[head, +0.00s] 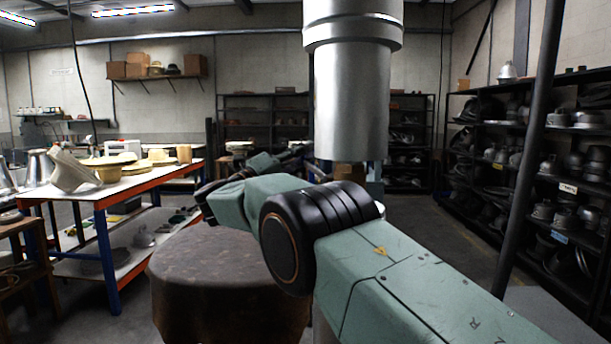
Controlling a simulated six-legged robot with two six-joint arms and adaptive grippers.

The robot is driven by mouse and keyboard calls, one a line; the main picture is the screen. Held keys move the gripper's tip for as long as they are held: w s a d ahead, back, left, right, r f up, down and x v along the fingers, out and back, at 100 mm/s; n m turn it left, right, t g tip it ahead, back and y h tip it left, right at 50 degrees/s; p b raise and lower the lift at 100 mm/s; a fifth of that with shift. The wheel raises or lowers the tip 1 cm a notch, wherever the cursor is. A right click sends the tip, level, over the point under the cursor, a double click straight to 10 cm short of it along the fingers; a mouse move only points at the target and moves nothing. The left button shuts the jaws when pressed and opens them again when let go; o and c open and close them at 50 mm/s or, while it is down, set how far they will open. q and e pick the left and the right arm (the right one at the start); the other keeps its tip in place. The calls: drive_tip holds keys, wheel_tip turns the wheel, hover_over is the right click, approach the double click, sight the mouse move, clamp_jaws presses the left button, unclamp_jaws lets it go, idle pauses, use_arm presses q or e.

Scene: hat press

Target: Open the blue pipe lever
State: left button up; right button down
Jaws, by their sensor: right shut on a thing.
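My right arm comes in from the lower right, bends at a black joint and reaches away behind the round block. My right gripper (299,151) is small and dark at its far end, beside the silver cylinder. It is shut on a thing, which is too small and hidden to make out. I cannot pick out the blue pipe lever; the cylinder and my arm cover much of that area. My left gripper is not in view.
A large silver cylinder (350,100) hangs from above at the centre. A dark round block (215,270) stands below my arm. A workbench (130,183) with hats and moulds is at left. Loaded black shelves (565,180) line the right, behind a dark slanted pole (532,150).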

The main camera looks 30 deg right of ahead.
drive_tip(key=shift+s+a+r+m+g+h+b, duration=0.2)
drive_tip(key=shift+a+m+g+h+b, duration=0.1)
drive_tip(key=shift+m+h+b, duration=0.3)
drive_tip(key=c, duration=1.7)
unclamp_jaws()
drive_tip(key=o, duration=0.4)
drive_tip(key=shift+s+a+r, duration=0.1)
drive_tip(key=shift+r, duration=0.15)
drive_tip(key=shift+d, duration=0.2)
drive_tip(key=v, duration=1.2)
